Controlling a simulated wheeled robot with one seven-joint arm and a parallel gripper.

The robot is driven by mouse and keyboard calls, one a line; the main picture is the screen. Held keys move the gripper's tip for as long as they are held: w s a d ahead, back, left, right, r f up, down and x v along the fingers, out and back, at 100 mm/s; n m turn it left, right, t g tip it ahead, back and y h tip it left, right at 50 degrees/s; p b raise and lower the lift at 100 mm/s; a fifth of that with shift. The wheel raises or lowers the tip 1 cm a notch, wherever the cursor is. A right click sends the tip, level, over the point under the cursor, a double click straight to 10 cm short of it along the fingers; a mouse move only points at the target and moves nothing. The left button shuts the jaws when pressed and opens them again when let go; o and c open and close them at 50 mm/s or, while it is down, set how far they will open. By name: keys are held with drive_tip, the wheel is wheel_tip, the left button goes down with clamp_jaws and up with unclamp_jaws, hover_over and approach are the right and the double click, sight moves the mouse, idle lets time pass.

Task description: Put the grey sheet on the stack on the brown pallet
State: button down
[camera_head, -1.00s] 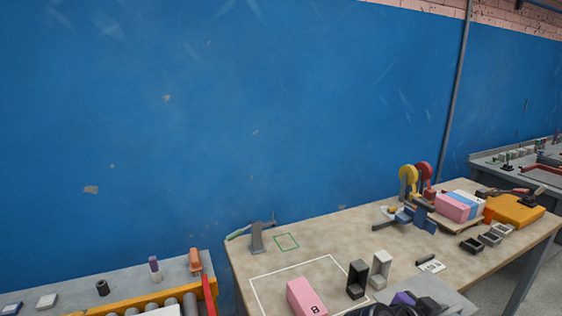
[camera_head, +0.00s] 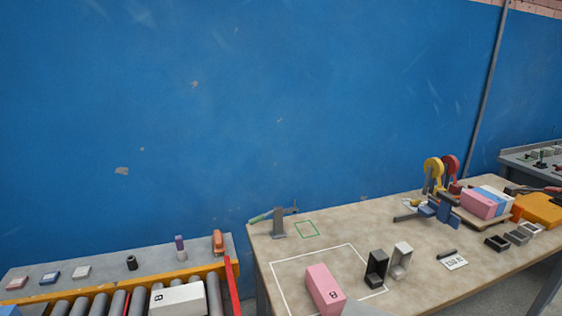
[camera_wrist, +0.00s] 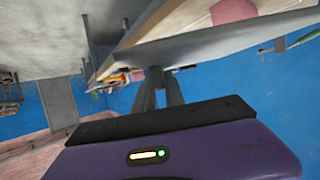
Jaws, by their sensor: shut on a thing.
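The grey sheet (camera_wrist: 215,42) is in my gripper (camera_wrist: 157,76) in the wrist view. It stretches across the picture as a thin pale slab, seen nearly edge-on. The fingers are shut on its near edge. In the head view my gripper is out of sight; a grey patch at the bottom edge may be part of the sheet. The brown pallet (camera_head: 465,221) lies on the table at the right. The stack (camera_head: 483,202) on it shows pink, blue and white parts. The sheet is apart from the stack.
A pink block (camera_head: 325,288) stands in a white outline on the table (camera_head: 350,232). Black (camera_head: 377,268) and light grey (camera_head: 400,261) holders stand beside it. Yellow and red reels (camera_head: 433,170) and a blue tool (camera_head: 440,211) stand left of the stack. A roller conveyor (camera_head: 110,300) is at lower left.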

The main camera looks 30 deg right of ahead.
drive_tip(key=w+a+f+n+t+y, duration=0.2)
drive_tip(key=w+a+f+n+y, duration=0.1)
drive_tip(key=a, duration=0.4)
drive_tip(key=w+a+f+n+t+y, duration=0.3)
drive_tip(key=a+f+n+y, duration=0.2)
drive_tip(key=a, duration=0.2)
drive_tip(key=w+a+f+n+t+y, duration=0.2)
drive_tip(key=w+a+f+n+y, duration=0.1)
drive_tip(key=a, duration=0.4)
drive_tip(key=shift+w+f+n+y, duration=0.25)
drive_tip(key=shift+f+n+y, duration=0.15)
drive_tip(key=shift+f+n, duration=0.25)
drive_tip(key=shift+d+r, duration=0.1)
